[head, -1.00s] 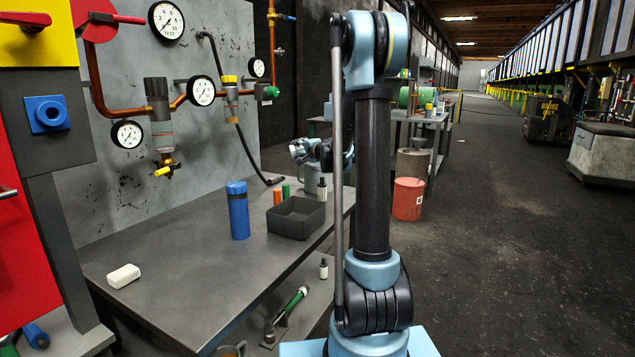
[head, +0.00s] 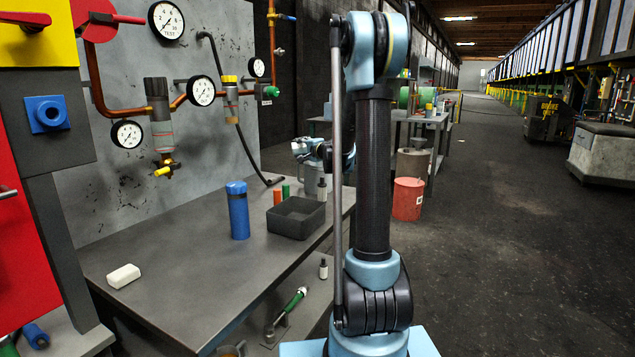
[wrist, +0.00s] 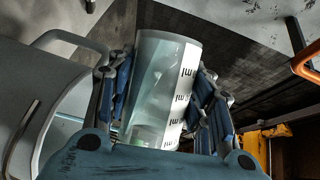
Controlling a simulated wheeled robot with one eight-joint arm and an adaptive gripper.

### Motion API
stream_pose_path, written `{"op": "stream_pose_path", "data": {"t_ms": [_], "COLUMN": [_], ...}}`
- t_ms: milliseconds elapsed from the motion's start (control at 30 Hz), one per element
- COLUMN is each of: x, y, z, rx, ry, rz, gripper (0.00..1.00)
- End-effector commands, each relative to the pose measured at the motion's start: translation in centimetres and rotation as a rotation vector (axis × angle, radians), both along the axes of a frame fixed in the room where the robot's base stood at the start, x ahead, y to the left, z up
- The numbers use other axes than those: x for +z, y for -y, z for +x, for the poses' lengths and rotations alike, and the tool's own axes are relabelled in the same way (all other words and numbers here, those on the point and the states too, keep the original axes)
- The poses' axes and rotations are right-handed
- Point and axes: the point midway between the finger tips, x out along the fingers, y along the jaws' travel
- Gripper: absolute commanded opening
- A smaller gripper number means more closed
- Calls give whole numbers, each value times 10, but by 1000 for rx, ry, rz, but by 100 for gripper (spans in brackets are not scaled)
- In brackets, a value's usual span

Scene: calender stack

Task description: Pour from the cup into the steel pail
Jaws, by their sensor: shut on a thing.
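A clear cup (wrist: 165,72) with ml markings is between the two blue-padded fingers of my gripper (wrist: 160,95) in the wrist view. The gripper is shut on it, and something pale shows inside the cup. I cannot tell whether the cup's rim is over the pail. In the head view my gripper (head: 305,149) is small above the far end of the bench; the cup cannot be made out there.
The grey bench (head: 180,275) holds a dark open box (head: 297,218), a blue bottle (head: 238,210), a white block (head: 123,276) and small orange and green cylinders. A gauge panel (head: 215,60) stands behind. A red bucket (head: 407,200) is on the floor. The aisle at the right is open.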

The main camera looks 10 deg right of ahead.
Motion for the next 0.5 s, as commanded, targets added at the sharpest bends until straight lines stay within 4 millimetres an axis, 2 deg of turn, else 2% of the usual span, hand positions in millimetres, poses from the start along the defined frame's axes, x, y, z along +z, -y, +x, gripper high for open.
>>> {"op": "stream_pose_path", "data": {"t_ms": [500], "x": [3], "y": [2], "z": [0], "rx": [0], "ry": [-2], "rz": [56], "gripper": [15]}}
